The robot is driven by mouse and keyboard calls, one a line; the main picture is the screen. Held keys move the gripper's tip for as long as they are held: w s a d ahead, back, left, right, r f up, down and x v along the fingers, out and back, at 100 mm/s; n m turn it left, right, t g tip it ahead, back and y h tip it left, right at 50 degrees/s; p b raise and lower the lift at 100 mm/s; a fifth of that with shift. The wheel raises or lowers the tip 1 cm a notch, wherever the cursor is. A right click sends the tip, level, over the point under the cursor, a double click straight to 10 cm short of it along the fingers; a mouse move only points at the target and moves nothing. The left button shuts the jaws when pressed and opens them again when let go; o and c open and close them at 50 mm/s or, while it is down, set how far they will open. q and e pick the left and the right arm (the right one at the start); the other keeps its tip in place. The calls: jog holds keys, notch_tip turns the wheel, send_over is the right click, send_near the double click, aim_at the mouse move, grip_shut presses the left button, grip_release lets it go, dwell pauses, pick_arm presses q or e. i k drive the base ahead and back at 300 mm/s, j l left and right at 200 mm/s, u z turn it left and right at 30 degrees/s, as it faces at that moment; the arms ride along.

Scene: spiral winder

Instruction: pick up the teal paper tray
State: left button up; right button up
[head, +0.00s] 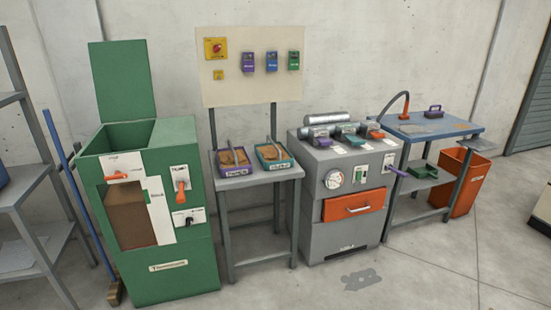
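The teal paper tray (279,166) sits on the right half of the small grey table (256,178) between the green machine and the grey machine. It holds brown material, with a grey scoop-like tool sticking up from it, and has a label on its front. A similar purple tray (235,172) with brown contents stands to its left on the same table. Neither of my grippers shows in the head view.
The green machine (180,255) with a raised lid stands left. The grey machine (330,235) with an orange drawer stands right. A blue-topped bench (430,126) and orange bin (466,185) are farther right.

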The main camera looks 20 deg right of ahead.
aim_at(272, 156)
jog(key=i+l+u, duration=0.15)
jog(key=i+l, duration=0.2)
jog(key=i+l+u, duration=0.15)
jog(key=i+l, duration=0.15)
jog(key=l, duration=0.2)
jog(key=i+l+u, duration=0.15)
jog(key=i+l, duration=0.15)
jog(key=l, duration=0.15)
